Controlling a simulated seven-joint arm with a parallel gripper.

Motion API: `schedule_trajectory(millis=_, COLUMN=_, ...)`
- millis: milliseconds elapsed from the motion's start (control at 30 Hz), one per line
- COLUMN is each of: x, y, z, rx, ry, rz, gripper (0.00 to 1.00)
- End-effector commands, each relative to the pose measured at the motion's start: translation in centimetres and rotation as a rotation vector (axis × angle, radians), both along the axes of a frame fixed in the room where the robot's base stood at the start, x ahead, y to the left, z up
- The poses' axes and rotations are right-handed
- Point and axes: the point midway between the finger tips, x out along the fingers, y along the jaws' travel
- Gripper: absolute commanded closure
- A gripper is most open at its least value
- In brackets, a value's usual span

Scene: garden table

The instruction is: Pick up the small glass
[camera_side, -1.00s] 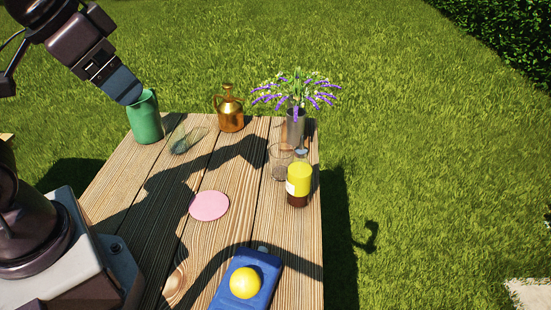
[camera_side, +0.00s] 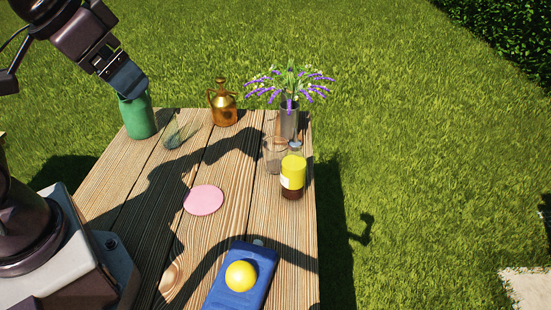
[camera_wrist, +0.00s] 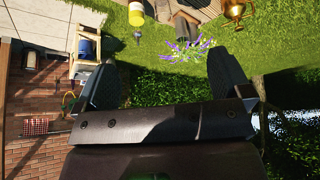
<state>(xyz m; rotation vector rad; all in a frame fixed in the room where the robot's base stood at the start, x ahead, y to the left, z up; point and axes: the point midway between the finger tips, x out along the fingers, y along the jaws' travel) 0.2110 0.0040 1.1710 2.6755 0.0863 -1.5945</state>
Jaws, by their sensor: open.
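Two clear glass vessels are on the wooden table (camera_side: 227,240) in the side view. One glass (camera_side: 273,155) stands upright behind the yellow-labelled bottle (camera_side: 292,175). The other clear vessel (camera_side: 176,133) looks tilted or lying beside the green jug (camera_side: 138,117); I cannot tell which one is the small glass. My gripper (camera_side: 131,88) is at the far left, overlapping the top of the green jug in the picture. In the wrist view its two fingers (camera_wrist: 165,80) are wide apart with nothing between them. I make out neither glass in the wrist view.
A brass jug (camera_side: 223,105) and a metal vase of purple flowers (camera_side: 288,122) stand along the far edge. A pink disc (camera_side: 204,200) lies mid-table. The table's left middle is bare.

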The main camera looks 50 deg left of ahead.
Motion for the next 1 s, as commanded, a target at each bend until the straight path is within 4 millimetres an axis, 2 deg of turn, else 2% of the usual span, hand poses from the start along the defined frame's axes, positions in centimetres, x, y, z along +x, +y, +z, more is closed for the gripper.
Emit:
schedule_trajectory(millis=167, x=5.0, y=1.5, z=-3.1, rx=-0.009, ry=-0.002, rz=0.192, gripper=0.04)
schedule_trajectory(millis=300, x=9.0, y=2.5, z=-6.9, rx=-0.076, ry=-0.024, rz=0.337, gripper=0.04)
schedule_trajectory(millis=467, x=12.7, y=2.9, z=-12.1, rx=-0.234, ry=-0.042, rz=0.486, gripper=0.04)
schedule_trajectory(millis=600, x=15.0, y=2.4, z=-16.8, rx=-0.442, ry=-0.047, rz=0.624, gripper=0.04)
schedule_trajectory(millis=800, x=17.3, y=0.6, z=-22.4, rx=-0.843, ry=-0.032, rz=0.853, gripper=0.04)
schedule_trajectory(millis=900, x=18.2, y=-0.6, z=-24.2, rx=-1.086, ry=-0.018, rz=0.984, gripper=0.04)
schedule_trajectory(millis=1000, x=19.2, y=-1.5, z=-25.2, rx=-1.356, ry=-0.003, rz=1.125, gripper=0.04)
